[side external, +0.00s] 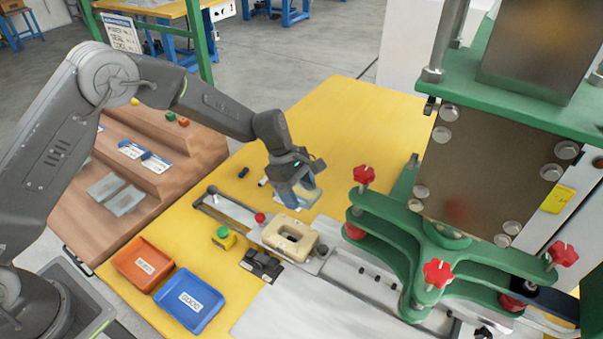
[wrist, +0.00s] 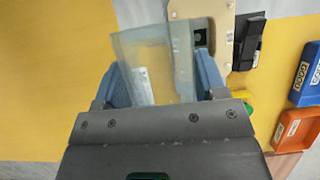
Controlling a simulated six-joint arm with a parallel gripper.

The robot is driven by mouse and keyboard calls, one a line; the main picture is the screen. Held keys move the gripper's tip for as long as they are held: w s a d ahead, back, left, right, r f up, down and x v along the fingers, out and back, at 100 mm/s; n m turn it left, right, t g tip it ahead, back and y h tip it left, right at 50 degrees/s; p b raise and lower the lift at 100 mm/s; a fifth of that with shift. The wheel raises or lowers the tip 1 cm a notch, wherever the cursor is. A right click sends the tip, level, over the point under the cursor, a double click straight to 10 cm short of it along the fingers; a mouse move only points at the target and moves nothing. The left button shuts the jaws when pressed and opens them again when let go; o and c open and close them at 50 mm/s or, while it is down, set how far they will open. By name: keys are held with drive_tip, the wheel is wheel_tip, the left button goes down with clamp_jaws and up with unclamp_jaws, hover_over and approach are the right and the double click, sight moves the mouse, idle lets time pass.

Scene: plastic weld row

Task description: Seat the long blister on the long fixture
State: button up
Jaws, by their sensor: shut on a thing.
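My gripper (side external: 303,193) is shut on a clear, see-through blister (wrist: 150,58), which I take to be the long one. In the wrist view the blue fingers of my gripper (wrist: 160,82) stand on either side of it, and it looks slightly tilted. In the side view it is small and partly hidden by the fingers. The beige fixture (side external: 290,236), with an opening in its middle, sits on the metal slide, below and in front of my gripper. Part of the fixture (wrist: 228,12) shows at the top of the wrist view, just beyond the blister and apart from it in the side view.
A green press with red knobs (side external: 437,273) stands at the right. A yellow button box (side external: 223,238) and a black block (side external: 262,265) are near the fixture. Orange (side external: 143,264) and blue (side external: 189,302) bins are in front. Two clear blisters (side external: 125,201) lie on the brown steps. The yellow table behind is mostly clear.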

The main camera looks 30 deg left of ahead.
hover_over(290, 226)
drive_tip(key=s+d, duration=0.1)
drive_tip(key=s, duration=0.1)
drive_tip(key=f, duration=0.1)
drive_tip(key=shift+w+d+f, duration=0.1)
drive_tip(key=shift+d+f, duration=0.05)
drive_tip(key=shift+f, duration=0.8)
drive_tip(key=shift+d+f, duration=0.1)
drive_tip(key=shift+f, duration=0.8)
drive_tip(key=shift+f, duration=0.65)
drive_tip(key=shift+r, duration=0.1)
idle(0.3)
drive_tip(key=o, duration=1)
drive_tip(key=c, duration=0.5)
drive_tip(key=shift+o, duration=0.2)
wheel_tip(290, 226, up, 7)
